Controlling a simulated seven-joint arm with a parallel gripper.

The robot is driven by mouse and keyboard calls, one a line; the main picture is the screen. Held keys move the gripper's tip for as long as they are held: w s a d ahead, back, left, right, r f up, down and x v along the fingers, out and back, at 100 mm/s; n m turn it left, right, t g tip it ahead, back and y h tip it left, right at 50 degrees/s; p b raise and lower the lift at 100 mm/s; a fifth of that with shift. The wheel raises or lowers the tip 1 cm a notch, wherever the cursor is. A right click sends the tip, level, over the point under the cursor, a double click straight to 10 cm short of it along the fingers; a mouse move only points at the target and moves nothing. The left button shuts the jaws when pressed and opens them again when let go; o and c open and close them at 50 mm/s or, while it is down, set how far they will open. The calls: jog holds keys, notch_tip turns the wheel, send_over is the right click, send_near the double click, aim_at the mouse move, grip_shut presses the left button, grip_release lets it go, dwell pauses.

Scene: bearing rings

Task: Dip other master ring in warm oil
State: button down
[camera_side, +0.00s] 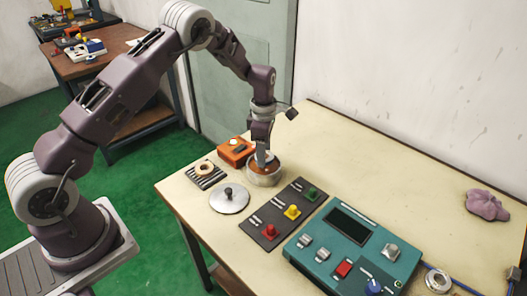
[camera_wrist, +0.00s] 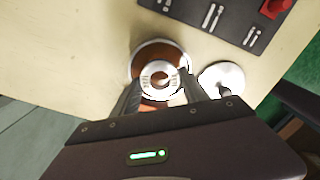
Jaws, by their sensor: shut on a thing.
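My gripper (camera_side: 265,163) points down into the mouth of a round metal pot (camera_side: 263,179) of brown oil. In the wrist view, my gripper (camera_wrist: 160,88) is shut on a silvery ring (camera_wrist: 146,78) with dark marks on its face. Brown oil (camera_wrist: 160,50) shows around the ring, inside the pot's rim. I cannot tell whether the ring touches the oil. In the side view the held ring is hidden by the fingers and pot. Another ring (camera_side: 205,167), tan, lies on a dark ribbed rack (camera_side: 212,179) left of the pot.
The pot's lid (camera_side: 230,203), with a black knob, lies in front of the pot. An orange box (camera_side: 233,158) stands behind. A dark panel (camera_side: 270,230) with coloured buttons and a teal console (camera_side: 318,268) sit nearer. A purple cloth (camera_side: 487,205) lies right; the table's back right is clear.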

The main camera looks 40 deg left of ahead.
aim_at(264, 174)
jog(key=shift+f, duration=0.1)
dwell(0.3)
jog(key=shift+f, duration=1.9)
jog(key=shift+f, duration=0.75)
dwell(2.5)
jog(key=shift+r, duration=3.15)
